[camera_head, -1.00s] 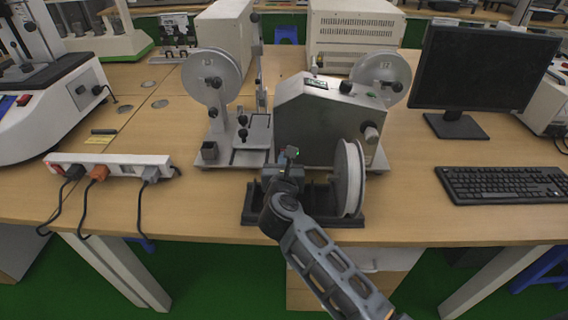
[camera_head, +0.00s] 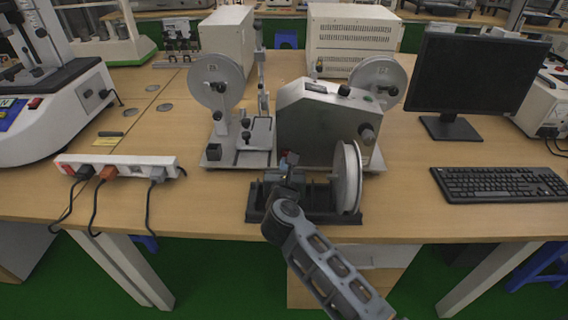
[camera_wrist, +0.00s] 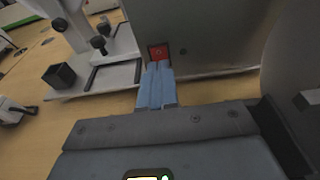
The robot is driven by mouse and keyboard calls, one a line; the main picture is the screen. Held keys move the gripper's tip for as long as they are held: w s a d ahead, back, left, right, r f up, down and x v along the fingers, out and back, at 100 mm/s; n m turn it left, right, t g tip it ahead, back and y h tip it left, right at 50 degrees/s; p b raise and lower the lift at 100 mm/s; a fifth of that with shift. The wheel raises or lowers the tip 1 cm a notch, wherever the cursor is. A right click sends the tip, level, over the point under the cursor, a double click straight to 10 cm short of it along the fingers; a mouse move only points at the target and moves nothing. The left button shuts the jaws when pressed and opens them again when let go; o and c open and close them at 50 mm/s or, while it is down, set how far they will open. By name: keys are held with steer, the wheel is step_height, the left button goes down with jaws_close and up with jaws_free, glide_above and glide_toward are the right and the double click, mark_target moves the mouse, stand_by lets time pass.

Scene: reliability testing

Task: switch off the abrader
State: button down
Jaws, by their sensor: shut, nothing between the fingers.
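The abrader (camera_head: 325,125) is a grey-metal machine with reels, standing mid-table in the head view. Its front panel (camera_wrist: 215,35) fills the upper right of the wrist view. A small red switch (camera_wrist: 158,50) sits low on that panel. My gripper (camera_wrist: 158,68) is shut and empty, its blue fingertips right at the switch's lower edge and covering part of it. I cannot tell whether they touch it, nor which way the switch is set. In the head view, my gripper (camera_head: 290,157) is in front of the abrader's lower left front.
A reel on a black stand (camera_head: 347,180) is close right of my gripper. A power strip (camera_head: 120,166) with plugs lies left, a keyboard (camera_head: 498,184) and monitor (camera_head: 475,75) right.

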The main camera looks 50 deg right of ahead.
steer(key=r+v, duration=0.2)
steer(key=v, duration=0.8)
steer(key=shift+r, duration=0.2)
stand_by(0.3)
steer(key=s+a+r+m+t+y, duration=0.1)
steer(key=s+a+m+y, duration=0.3)
steer(key=s+m, duration=0.4)
steer(key=s+a+r+m+t+y, duration=0.2)
steer(key=s+a+m+y, duration=0.2)
steer(key=s+m, duration=0.5)
steer(key=s+a+r+m+t+y, duration=0.2)
steer(key=s+a+m+y, duration=0.2)
steer(key=s+a+m, duration=0.4)
steer(key=s, duration=0.6)
steer(key=shift+r+m, duration=0.3)
steer(key=shift+r, duration=0.05)
steer(key=c, duration=1.8)
jaws_free()
steer(key=shift+w, duration=0.1)
